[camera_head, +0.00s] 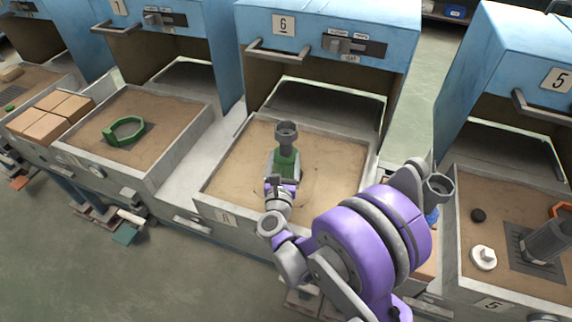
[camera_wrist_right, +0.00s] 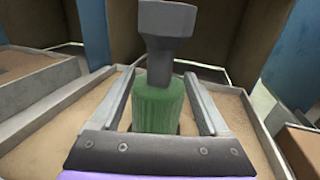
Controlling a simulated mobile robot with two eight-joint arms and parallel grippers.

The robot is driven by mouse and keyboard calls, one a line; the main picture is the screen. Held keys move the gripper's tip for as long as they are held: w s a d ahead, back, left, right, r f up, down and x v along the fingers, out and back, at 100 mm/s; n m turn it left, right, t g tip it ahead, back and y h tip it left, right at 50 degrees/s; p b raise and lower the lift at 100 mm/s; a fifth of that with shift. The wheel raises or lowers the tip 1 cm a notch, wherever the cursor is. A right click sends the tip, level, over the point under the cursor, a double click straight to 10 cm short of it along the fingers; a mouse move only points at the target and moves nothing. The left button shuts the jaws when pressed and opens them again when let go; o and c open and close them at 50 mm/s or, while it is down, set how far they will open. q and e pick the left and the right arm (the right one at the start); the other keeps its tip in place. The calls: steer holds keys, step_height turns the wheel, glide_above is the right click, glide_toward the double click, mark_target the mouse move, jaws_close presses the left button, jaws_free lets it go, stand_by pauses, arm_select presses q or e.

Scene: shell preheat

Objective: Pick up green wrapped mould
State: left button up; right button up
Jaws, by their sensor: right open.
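The green wrapped mould (camera_head: 287,163) stands upright on the sand of the tray at station 6, with a grey funnel-like cup (camera_head: 287,132) on top of it. My right gripper (camera_head: 281,176) is at the near side of the mould in the head view. In the right wrist view the green mould (camera_wrist_right: 158,105) shows between the two fingers of my right gripper (camera_wrist_right: 165,92). The fingers are open, with a gap visible on each side of the mould. The lower part of the mould is hidden by the gripper. My left gripper is not in view.
The station 6 sand tray (camera_head: 238,145) has low walls, with a blue furnace (camera_head: 330,18) behind it. A green ring (camera_head: 109,132) lies in the left tray. The right tray holds a grey cylinder (camera_head: 545,243) and a white piece (camera_head: 484,258).

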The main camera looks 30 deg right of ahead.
mark_target(286, 151)
steer(key=x, duration=0.5)
steer(key=shift+r, duration=0.15)
jaws_close()
stand_by(1.2)
